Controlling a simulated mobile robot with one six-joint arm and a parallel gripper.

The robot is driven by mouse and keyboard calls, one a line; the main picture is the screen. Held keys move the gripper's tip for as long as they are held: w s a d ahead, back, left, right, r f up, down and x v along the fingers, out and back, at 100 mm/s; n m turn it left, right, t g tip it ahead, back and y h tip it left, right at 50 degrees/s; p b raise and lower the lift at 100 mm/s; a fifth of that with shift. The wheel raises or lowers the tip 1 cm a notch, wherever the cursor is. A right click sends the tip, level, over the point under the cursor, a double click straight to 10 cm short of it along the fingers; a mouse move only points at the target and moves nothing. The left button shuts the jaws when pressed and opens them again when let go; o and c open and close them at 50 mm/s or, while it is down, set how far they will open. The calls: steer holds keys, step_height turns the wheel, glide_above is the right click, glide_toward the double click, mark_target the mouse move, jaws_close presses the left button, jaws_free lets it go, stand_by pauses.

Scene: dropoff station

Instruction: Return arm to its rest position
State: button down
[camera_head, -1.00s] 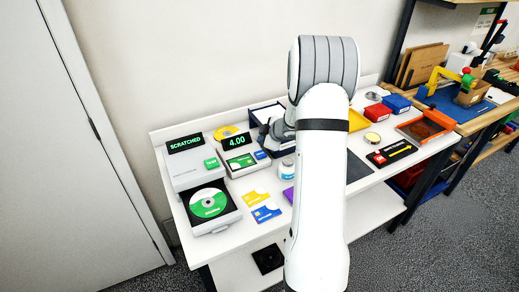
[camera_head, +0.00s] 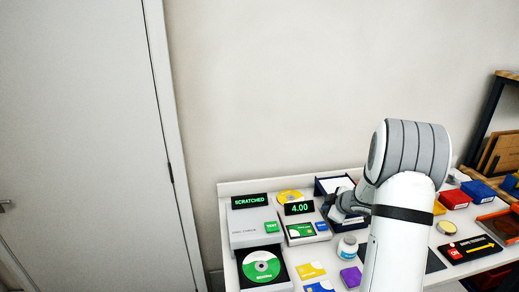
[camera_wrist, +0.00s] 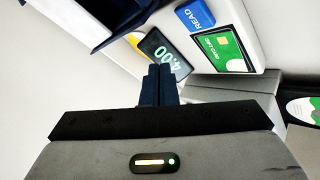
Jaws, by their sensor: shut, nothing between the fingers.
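My gripper (camera_wrist: 158,84) shows in the wrist view with its two dark fingers together and nothing between them. In that view it is in front of the card reader (camera_wrist: 225,48) with its 4.00 display (camera_wrist: 165,52) and blue READ button. In the head view my white arm rises at the right and bends over the table, and its wrist end reaches left near the dark blue bin (camera_head: 338,186). The gripper's fingers are hidden in the head view.
The white table (camera_head: 228,188) holds a disc checker (camera_head: 252,222) reading SCRATCHED, an open disc tray (camera_head: 262,268), a white bottle (camera_head: 347,247), cards and several small boxes. A door (camera_head: 80,130) is at the left. Wall fills the space above the table.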

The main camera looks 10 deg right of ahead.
steer(key=s+a+r+m+h, duration=0.2)
steer(key=s+r+m+h, duration=0.15)
steer(key=r, duration=0.45)
steer(key=s+a+r+m+h, duration=0.25)
steer(key=s+r, duration=0.25)
steer(key=r, duration=0.3)
steer(key=s+a+m+g+y, duration=0.2)
steer(key=s+a, duration=0.5)
steer(key=s, duration=0.6)
steer(key=s+a+m+g+y, duration=0.2)
steer(key=s+a, duration=0.6)
steer(key=s, duration=0.5)
steer(key=shift+s+r+m+g, duration=0.2)
steer(key=shift+s+m+g, duration=0.05)
steer(key=shift+m+g, duration=0.55)
